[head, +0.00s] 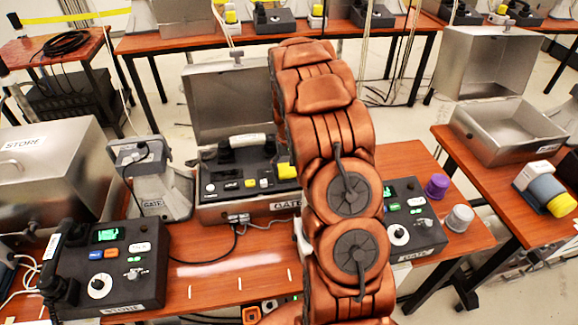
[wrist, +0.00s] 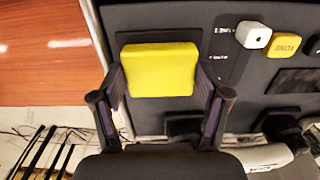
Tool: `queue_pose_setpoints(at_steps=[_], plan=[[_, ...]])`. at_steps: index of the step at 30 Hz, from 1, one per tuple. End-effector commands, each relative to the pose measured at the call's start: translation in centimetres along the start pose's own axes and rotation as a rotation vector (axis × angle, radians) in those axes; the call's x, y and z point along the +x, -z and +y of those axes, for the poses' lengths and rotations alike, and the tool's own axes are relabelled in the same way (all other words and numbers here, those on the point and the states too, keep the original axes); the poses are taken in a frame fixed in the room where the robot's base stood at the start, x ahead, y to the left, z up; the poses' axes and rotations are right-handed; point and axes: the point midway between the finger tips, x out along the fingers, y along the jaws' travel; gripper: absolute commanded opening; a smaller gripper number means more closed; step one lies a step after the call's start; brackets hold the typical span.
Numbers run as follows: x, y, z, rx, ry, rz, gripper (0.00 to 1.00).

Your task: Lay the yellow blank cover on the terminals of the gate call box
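The yellow blank cover (wrist: 160,70) is a flat yellow block between the two fingers of my gripper (wrist: 160,85) in the wrist view. The fingers meet its left and right sides. In the head view the cover (head: 287,170) shows at the right end of the gate call box (head: 212,190), just left of my copper arm. The box is a grey metal case with its lid up, a dark panel and a GATE label. Its panel (wrist: 225,85) lies behind the cover in the wrist view. The terminals are hidden; I cannot tell whether the cover touches the panel. My arm hides the gripper in the head view.
A white button (wrist: 253,35) and yellow TONE button (wrist: 285,45) are beside the cover. A handset (head: 245,142) lies across the box. A STORE phone (head: 110,265) stands front left, a second desk phone (head: 412,215) right of my arm. An open metal case (head: 505,130) is on the right table.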

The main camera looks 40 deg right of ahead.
Motion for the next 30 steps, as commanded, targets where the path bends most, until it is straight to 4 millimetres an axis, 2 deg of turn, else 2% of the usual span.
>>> queue_pose_setpoints(at_steps=[1, 6, 20, 26, 30], plan=[[0.0, 0.0, 0.0, 0.0, 0.0, 0.0, 0.81], [0.0, 0.0, 0.0, 0.0, 0.0, 0.0, 0.99], [-0.7, 0.1, 0.0, 0.0, 0.0, 0.001, 0.99], [-3.4, 0.1, 0.0, 0.0, 0.001, 0.005, 0.99], [-6.2, 0.1, 0.0, 0.001, 0.001, 0.005, 0.99]])
